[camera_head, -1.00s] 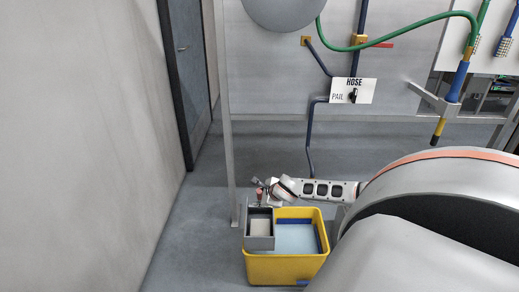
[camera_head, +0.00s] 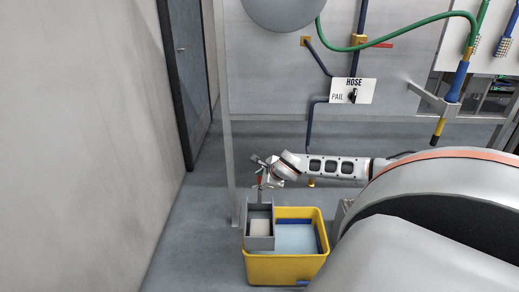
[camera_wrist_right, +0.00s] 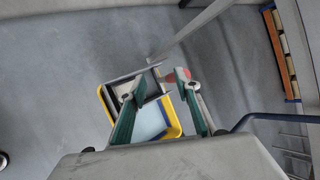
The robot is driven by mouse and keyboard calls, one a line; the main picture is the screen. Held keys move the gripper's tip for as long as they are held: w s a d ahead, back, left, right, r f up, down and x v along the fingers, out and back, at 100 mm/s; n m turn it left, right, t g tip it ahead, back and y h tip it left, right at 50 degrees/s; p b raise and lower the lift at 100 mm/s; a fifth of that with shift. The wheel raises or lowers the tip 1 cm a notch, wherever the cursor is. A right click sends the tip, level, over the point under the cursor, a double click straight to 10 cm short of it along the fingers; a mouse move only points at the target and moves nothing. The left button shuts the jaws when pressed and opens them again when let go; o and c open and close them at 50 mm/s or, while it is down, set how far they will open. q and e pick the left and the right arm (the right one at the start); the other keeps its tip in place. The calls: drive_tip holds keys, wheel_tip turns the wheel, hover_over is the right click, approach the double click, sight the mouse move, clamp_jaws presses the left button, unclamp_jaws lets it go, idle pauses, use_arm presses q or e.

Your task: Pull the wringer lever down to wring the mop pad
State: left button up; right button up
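The yellow mop bucket (camera_head: 285,268) stands on the floor, with pale blue water (camera_head: 295,238) in it. The grey wringer box (camera_head: 259,243) sits at its left side with a pale pad (camera_head: 260,227) inside. The thin wringer lever (camera_head: 261,190) rises from the back of the box. My right gripper (camera_head: 264,166) is above the box at the lever's upper end; contact cannot be told. In the right wrist view its fingers (camera_wrist_right: 164,92) are spread apart, with a red part (camera_wrist_right: 179,75), likely the lever grip, by the right finger. My left gripper is out of view.
A metal panel behind carries a sign (camera_head: 353,91) reading HOSE and PAIL, with a dark knob. A green hose (camera_head: 400,38) and blue pipes hang there. A wall is on the left.

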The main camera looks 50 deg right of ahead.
drive_tip(key=shift+r, duration=0.35)
idle(0.3)
